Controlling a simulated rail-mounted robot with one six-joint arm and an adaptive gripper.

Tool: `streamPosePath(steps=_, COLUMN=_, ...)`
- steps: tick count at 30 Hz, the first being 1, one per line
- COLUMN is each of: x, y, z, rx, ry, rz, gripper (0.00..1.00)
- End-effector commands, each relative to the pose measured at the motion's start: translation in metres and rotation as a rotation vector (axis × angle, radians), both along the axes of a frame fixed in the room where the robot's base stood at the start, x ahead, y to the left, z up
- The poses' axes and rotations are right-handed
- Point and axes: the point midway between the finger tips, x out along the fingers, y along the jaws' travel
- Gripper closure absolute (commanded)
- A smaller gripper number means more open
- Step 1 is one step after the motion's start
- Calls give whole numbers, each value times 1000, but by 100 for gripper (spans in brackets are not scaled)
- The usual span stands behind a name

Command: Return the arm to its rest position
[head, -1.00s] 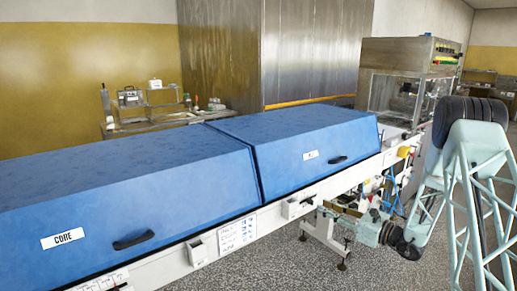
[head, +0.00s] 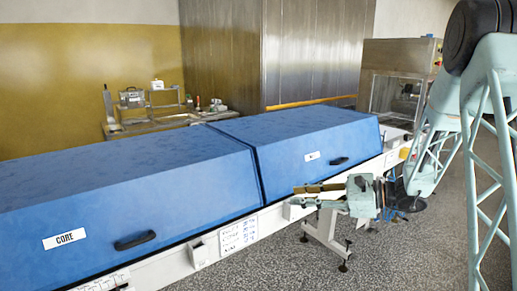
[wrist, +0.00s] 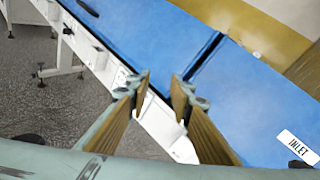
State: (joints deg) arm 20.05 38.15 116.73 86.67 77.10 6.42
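My gripper (head: 304,194) shows in the head view in front of the conveyor's white side rail, low beside the second blue cover, its fingers pointing left. In the wrist view my gripper (wrist: 161,86) has its two brown-padded fingers apart, with nothing between them. My pale green lattice arm (head: 482,130) rises at the right edge of the head view, bent high at a dark joint that is partly cut off. Whether the gripper touches the rail cannot be told.
A long conveyor has two blue covers, the near one (head: 130,195) marked CORE and the far one (head: 300,150). A steel machine (head: 385,75) stands behind right. A bench (head: 165,122) stands by the yellow wall. Speckled floor (head: 400,260) is open in front.

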Motion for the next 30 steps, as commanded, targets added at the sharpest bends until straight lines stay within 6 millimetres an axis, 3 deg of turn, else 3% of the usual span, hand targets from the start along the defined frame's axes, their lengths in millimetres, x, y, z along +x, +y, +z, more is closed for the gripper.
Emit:
streamPosePath(steps=15, x=-88, y=47, z=50, rx=-184, ry=-80, rz=205, gripper=80)
streamPosePath(steps=30, x=-176, y=70, z=81, rx=-373, ry=-168, rz=388, gripper=80)
